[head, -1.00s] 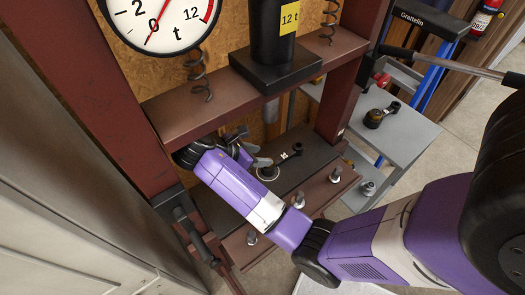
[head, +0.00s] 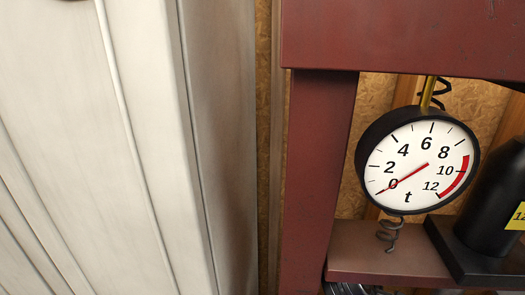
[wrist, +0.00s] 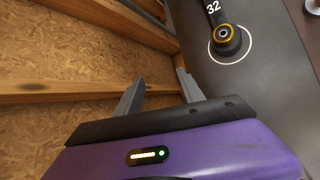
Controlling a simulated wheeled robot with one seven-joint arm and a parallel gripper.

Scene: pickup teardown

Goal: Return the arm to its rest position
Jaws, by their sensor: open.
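My gripper (wrist: 160,95) shows in the wrist view with its two grey fingers spread apart and nothing between them. Beyond the fingers are chipboard and a wooden beam. A dark part with a ring-shaped end marked 32 (wrist: 226,38) lies on a dark plate (wrist: 270,75), to the right of the fingers and apart from them. In the head view my gripper is out of sight; at most a small dark piece shows at the bottom edge, too cut off to name.
A red steel press frame (head: 318,170) stands centre right in the head view. It carries a round gauge (head: 417,160) with its needle near 0 and a black cylinder (head: 495,205). A pale cabinet (head: 90,150) fills the left. A wooden beam (wrist: 90,90) crosses the wrist view.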

